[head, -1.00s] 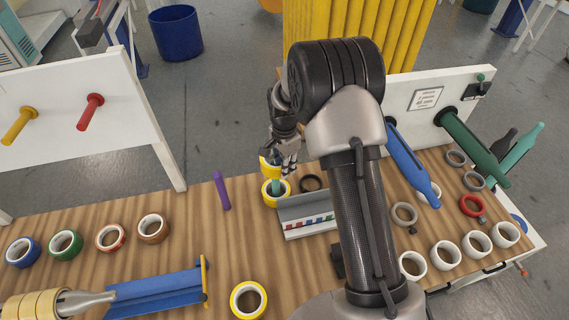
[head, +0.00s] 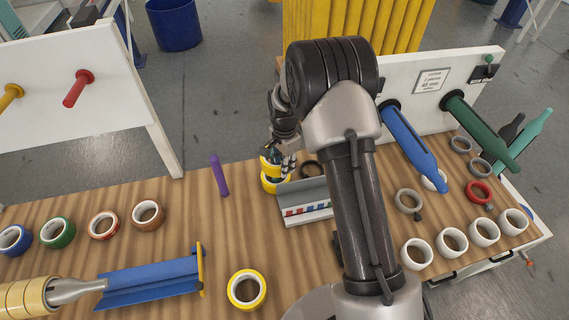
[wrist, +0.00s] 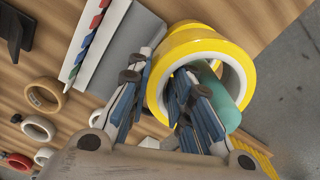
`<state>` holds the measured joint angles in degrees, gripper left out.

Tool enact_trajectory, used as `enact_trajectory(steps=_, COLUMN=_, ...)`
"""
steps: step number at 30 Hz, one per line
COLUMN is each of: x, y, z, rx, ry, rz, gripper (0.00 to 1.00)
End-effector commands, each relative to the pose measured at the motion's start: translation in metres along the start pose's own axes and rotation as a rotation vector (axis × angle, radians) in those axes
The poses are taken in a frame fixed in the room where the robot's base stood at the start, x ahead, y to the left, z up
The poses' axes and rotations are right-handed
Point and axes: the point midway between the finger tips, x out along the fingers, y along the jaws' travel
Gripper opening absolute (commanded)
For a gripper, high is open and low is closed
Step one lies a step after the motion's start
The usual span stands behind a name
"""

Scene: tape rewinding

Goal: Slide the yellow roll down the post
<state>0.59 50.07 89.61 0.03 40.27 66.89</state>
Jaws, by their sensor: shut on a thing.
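My gripper (head: 282,160) is shut on the wall of a yellow roll (head: 266,165), which also shows large in the wrist view (wrist: 245,65). One finger pair is inside the ring and the other is outside. The teal post (wrist: 226,116) passes through the ring, and its end points toward the wrist camera. A second yellow roll (head: 269,186) sits below the held one around the post's base; part of it shows behind in the wrist view (wrist: 187,27). The two rolls look close together or touching; I cannot tell if a gap is left.
A purple peg (head: 219,175) stands to the left. A loose yellow roll (head: 247,289) lies in front. White rolls (head: 452,242) line the right side.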

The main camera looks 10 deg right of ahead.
Motion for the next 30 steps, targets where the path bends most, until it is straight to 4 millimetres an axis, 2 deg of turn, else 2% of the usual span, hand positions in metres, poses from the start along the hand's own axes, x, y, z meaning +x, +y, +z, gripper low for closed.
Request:
enact_trajectory(steps=3, x=-0.001, y=-0.001, z=0.0, rx=0.0, ry=0.001, rz=-0.001, gripper=0.0)
enact_trajectory(steps=4, x=-0.001, y=-0.001, z=0.0, rx=0.0, ry=0.001, rz=-0.001, gripper=0.22)
enact_trajectory(steps=14, x=-0.001, y=0.0, z=0.0, rx=0.0, ry=0.0, rz=-0.001, gripper=0.43)
enact_trajectory(steps=23, x=-0.002, y=0.0, z=0.0, rx=0.0, ry=0.0, rz=-0.001, gripper=0.43)
enact_trajectory(steps=26, x=-0.011, y=-0.001, z=0.0, rx=0.0, ry=0.002, rz=-0.004, gripper=0.43)
enact_trajectory(steps=30, x=-0.035, y=-0.002, z=-0.001, rx=0.0, ry=0.003, rz=-0.007, gripper=0.43)
